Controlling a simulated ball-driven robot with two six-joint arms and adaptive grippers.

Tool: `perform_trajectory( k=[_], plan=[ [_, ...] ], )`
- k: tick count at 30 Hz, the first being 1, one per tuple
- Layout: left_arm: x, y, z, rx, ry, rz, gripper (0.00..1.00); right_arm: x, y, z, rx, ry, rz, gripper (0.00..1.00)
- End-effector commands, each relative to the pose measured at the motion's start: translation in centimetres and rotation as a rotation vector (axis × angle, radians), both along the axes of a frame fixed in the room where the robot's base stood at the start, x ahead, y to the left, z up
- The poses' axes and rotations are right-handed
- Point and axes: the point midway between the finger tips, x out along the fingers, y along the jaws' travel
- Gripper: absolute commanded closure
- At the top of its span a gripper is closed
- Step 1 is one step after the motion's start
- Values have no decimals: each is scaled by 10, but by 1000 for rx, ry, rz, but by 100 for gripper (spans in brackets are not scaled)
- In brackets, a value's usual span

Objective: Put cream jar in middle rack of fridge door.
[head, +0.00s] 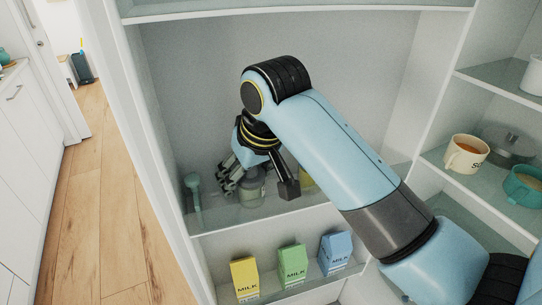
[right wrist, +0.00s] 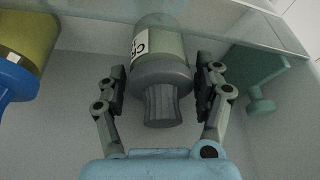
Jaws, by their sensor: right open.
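A grey-green jar with a dark grey knobbed lid and a white label starting with "C" (right wrist: 160,80), apparently the cream jar, stands on the glass shelf. In the head view the jar (head: 252,192) is partly hidden by my right gripper (head: 258,186). The right gripper is open, with one finger on each side of the jar. In the right wrist view the jar's lid sits between the open fingers, with small gaps visible. My left gripper is not in view.
A teal utensil-like object (head: 194,190) stands left of the jar. A yellow object (head: 307,178) is to its right, partly hidden. Yellow, green (head: 292,266) and blue milk cartons stand on the shelf below. A cup (head: 466,155) and bowl are on right-hand shelves.

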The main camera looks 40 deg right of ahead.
Motion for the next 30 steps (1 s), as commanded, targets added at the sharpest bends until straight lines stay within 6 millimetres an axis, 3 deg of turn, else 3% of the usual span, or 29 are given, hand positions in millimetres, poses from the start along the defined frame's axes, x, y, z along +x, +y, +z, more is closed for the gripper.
perform_trajectory(
  k=[7, 12, 18, 21, 26, 29, 30],
  plan=[
    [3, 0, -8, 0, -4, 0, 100, -19, 1, 52, 0, -8, 0, 31],
    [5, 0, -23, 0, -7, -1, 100, -71, 3, 45, 0, 1, 0, 31],
    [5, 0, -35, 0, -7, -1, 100, -119, 5, 46, 0, 0, -1, 31],
    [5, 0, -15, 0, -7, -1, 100, -129, 5, 53, 1, 4, -1, 31],
    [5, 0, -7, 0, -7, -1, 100, -137, 5, 49, 0, 3, 0, 31],
    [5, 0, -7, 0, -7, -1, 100, -132, 4, 29, -4, 15, 6, 31],
    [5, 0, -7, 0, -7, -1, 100, -127, 4, 12, -8, 26, 9, 31]
  ],
)
